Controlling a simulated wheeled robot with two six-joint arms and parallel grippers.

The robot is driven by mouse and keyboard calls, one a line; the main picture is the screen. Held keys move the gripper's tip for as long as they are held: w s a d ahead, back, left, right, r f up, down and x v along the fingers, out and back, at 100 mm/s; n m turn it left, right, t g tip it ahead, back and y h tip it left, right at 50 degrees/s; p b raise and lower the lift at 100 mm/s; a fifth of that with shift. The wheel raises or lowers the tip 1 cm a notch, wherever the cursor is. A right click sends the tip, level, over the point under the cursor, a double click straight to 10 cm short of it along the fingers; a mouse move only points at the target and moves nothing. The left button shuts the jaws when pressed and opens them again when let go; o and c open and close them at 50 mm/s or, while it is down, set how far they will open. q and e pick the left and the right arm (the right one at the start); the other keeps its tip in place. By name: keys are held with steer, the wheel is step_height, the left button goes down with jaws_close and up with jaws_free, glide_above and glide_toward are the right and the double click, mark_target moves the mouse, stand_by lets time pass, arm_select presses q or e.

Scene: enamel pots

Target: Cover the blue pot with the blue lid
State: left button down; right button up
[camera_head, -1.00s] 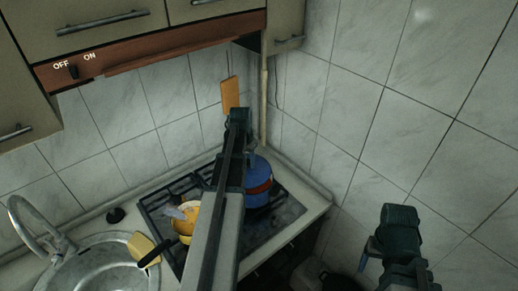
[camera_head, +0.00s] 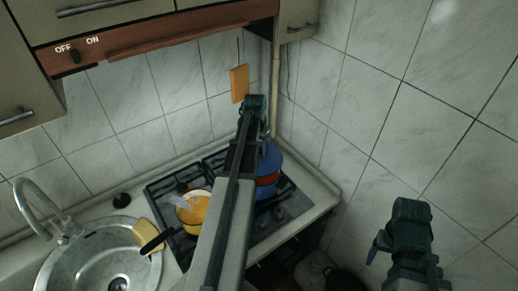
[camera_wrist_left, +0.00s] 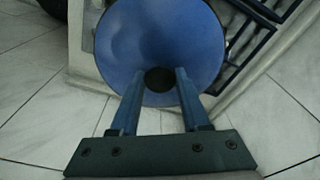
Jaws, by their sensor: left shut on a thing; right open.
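The blue pot (camera_head: 266,190), with a red-orange band, stands on the stove's right back part, partly hidden by my left arm. The blue lid (camera_wrist_left: 160,35) fills the upper middle of the left wrist view, its dark knob between the fingers of my left gripper (camera_wrist_left: 159,82), which is shut on it. In the head view a blue top (camera_head: 272,158) shows at the pot; I cannot tell whether the lid rests on the rim or hangs just above. My right gripper (camera_head: 376,246) is open and empty, away from the stove at the lower right.
A yellow pot (camera_head: 192,212) with orange contents stands on the front left of the stove grate (camera_head: 163,190). A sink (camera_head: 95,262) and tap are at left. A wooden board (camera_head: 239,84) hangs on the tiled wall behind. The stove's right corner is clear.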

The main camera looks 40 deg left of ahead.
arm_select(q)
steer(key=shift+f+b, duration=2.35)
steer(key=shift+f, duration=0.2)
steer(key=shift+f+b, duration=0.45)
steer(key=shift+c, duration=1.5)
jaws_free()
step_height(320, 180, up, 14)
steer(key=s+p, duration=0.1)
steer(key=p, duration=1.2)
steer(key=shift+s+d+p, duration=0.15)
steer(key=shift+s+p, duration=0.2)
steer(key=shift+p, duration=0.05)
steer(key=shift+f, duration=0.2)
